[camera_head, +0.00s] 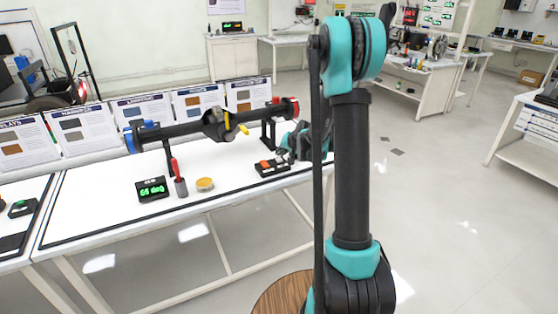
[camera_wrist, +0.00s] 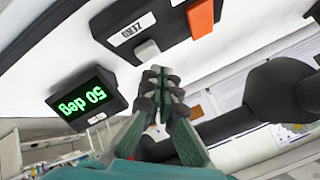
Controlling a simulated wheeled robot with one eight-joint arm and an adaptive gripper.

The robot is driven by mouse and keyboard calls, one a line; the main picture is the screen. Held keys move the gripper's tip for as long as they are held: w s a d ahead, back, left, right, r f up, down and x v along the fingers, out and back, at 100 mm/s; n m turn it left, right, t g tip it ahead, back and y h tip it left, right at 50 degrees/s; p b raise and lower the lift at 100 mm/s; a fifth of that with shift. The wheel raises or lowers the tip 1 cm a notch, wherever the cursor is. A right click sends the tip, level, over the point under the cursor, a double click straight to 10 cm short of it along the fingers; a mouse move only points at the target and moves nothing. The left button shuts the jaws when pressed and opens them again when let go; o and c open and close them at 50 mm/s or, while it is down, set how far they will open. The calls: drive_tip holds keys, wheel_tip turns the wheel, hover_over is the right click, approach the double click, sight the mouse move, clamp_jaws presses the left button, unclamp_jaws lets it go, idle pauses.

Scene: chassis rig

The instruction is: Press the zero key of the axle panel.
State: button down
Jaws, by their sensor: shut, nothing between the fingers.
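In the wrist view the panel (camera_wrist: 172,32) fills the top, with a "ZERO" label (camera_wrist: 131,30) seen upside down. Beside the label is the light grey zero key (camera_wrist: 147,49), and further right an orange key (camera_wrist: 203,17). My gripper (camera_wrist: 163,76) is shut and empty, its fingertips close to the grey key in the picture. I cannot tell whether they touch it. In the head view my arm hides part of the gripper, at the panel's right end.
A black display (camera_head: 153,189) with green degree digits stands left of the panel. A red-handled tool (camera_head: 176,172) and a yellow round tin (camera_head: 205,184) stand between them. The dark axle (camera_head: 180,131) spans the bench behind, before upright sheets.

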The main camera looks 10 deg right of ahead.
sight(280, 160)
drive_tip(key=shift+f, duration=0.15)
drive_tip(key=shift+f, duration=0.25)
drive_tip(key=shift+f, duration=0.5)
idle(0.7)
drive_tip(key=shift+r, duration=0.95)
drive_tip(key=shift+r, duration=2.5)
